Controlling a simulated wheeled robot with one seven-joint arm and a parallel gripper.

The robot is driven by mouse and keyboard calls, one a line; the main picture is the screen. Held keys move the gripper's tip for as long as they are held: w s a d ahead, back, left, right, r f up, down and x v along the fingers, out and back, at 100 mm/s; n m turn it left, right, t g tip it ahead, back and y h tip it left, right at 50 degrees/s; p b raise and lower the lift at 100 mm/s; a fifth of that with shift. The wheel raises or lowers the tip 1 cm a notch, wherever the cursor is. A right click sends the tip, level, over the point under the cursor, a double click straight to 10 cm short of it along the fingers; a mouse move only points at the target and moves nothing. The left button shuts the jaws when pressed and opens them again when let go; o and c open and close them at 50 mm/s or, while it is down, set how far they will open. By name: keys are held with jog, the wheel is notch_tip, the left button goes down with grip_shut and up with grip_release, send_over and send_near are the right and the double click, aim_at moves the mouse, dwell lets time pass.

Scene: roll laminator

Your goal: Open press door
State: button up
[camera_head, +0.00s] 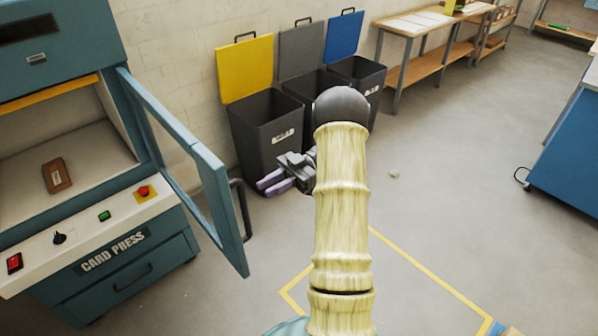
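The card press (110,248) stands at the left, a teal cabinet with a white control panel. Its glass press door (184,136) has a teal frame and stands swung outward to the right, well away from the opening. A dark bar handle (241,207) is on the door's outer side. My gripper (267,185) is to the right of the handle in the picture, apart from it. Its two pale purple fingers point left and show a gap with nothing between them. My pale arm hides part of the gripper's wrist.
A brown block (56,175) lies inside the press. The panel has a red button (143,191), a green button and a black knob. Bins with yellow (245,68), grey and blue lids stand behind my gripper. Open floor lies right, with a blue cabinet (570,155) at the far right.

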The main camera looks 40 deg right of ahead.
jog(key=d, duration=0.9)
jog(key=shift+w+d+p, duration=0.15)
jog(key=shift+w+p, duration=0.15)
jog(key=shift+p, duration=0.15)
